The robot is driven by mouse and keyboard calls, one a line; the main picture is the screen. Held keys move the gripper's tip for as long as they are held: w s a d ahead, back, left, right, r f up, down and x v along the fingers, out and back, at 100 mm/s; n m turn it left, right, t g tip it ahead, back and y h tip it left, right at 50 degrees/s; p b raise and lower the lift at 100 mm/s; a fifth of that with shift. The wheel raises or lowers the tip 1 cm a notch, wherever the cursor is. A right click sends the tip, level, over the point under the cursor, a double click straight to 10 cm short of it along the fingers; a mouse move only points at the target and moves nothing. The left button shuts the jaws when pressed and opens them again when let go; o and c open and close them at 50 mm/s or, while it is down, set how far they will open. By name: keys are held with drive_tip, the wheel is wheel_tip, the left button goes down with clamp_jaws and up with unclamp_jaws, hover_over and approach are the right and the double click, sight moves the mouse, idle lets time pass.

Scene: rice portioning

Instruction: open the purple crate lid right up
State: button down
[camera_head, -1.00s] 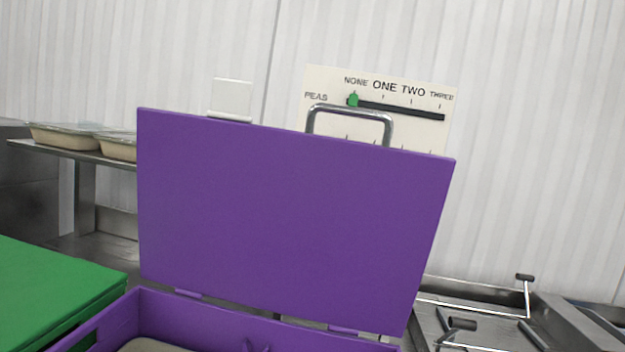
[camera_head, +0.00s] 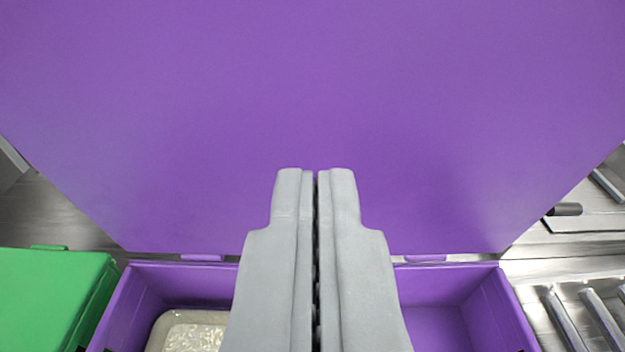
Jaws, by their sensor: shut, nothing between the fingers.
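The purple crate lid (camera_head: 310,90) is raised on its hinges at the crate's back edge and fills the upper view; its top edge and handle are out of frame. The open purple crate (camera_head: 485,305) stands below it, with a pale tray (camera_head: 165,330) of whitish contents inside at the left. My gripper (camera_head: 316,175) is shut and empty, in front of the lid's inner face and above the crate. I cannot tell whether the fingertips touch the lid. The gripper hides the middle of the crate.
A green crate lid (camera_head: 50,295) lies shut close on the left. At the right is a metal counter (camera_head: 550,270) with metal bars and a dark-handled part (camera_head: 565,209).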

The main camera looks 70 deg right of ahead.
sight(314, 90)
drive_tip(key=x, duration=0.6)
drive_tip(key=shift+r+x, duration=0.2)
drive_tip(key=shift+x, duration=1.1)
drive_tip(key=shift+r+x, duration=0.2)
drive_tip(key=shift+x, duration=3.2)
drive_tip(key=shift+w+r, duration=0.1)
drive_tip(key=shift+a, duration=0.1)
drive_tip(key=shift+f+v, duration=0.25)
drive_tip(key=shift+v, duration=1.4)
drive_tip(key=shift+f+v, duration=0.25)
drive_tip(key=shift+v, duration=1.35)
drive_tip(key=shift+f+v, duration=0.3)
drive_tip(key=shift+v, duration=1.35)
drive_tip(key=shift+a, duration=0.1)
